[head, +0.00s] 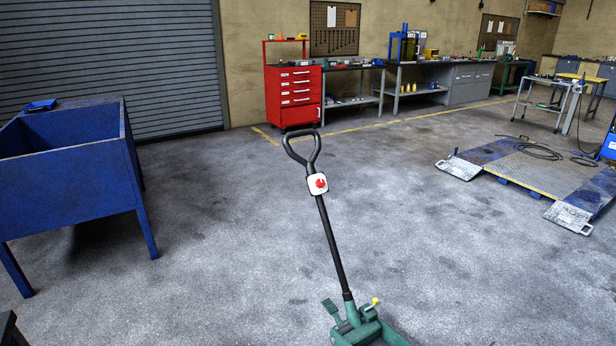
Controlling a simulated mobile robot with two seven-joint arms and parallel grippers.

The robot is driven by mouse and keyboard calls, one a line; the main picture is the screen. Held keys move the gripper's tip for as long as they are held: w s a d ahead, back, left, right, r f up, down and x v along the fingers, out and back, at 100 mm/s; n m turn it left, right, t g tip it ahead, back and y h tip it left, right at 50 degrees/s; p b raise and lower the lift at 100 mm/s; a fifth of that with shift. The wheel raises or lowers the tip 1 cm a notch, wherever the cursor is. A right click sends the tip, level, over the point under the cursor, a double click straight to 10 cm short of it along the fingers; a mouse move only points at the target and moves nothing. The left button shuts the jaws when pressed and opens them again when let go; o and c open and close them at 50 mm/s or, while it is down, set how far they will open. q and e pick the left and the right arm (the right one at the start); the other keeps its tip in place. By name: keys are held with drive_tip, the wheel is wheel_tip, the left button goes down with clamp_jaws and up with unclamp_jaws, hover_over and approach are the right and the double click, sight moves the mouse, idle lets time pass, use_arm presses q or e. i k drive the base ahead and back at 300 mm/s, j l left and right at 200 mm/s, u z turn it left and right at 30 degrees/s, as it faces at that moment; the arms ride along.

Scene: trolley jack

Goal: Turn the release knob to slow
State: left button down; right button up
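A red release knob (320,183) sits on a white plate (313,189) fixed to the upper part of the jack's black handle (331,245). The handle leans, with its looped grip (302,147) at the top. Its foot meets the green jack body (357,325) at the bottom edge, partly cut off by the frame. The markings on the plate are too small to read, so the knob's setting cannot be told. Neither of my grippers shows in the head view.
A blue metal bin on legs (70,160) stands at the left. A red tool cabinet (293,95) and workbenches line the back wall. A low lift platform (540,170) lies at the right. The concrete floor around the jack is clear.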

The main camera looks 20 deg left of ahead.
sight(321, 183)
drive_tip(key=i+j+u, duration=0.15)
drive_tip(key=i+j, duration=0.2)
drive_tip(key=i, duration=0.15)
drive_tip(key=i+j+u, duration=0.15)
drive_tip(key=i+j, duration=0.15)
drive_tip(key=i, duration=0.2)
drive_tip(key=i+j+u, duration=0.1)
drive_tip(key=i, duration=0.4)
drive_tip(key=i+j+u, duration=0.15)
drive_tip(key=i+j, duration=0.15)
drive_tip(key=i, duration=0.25)
drive_tip(key=i+j+u, duration=0.15)
drive_tip(key=i, duration=0.4)
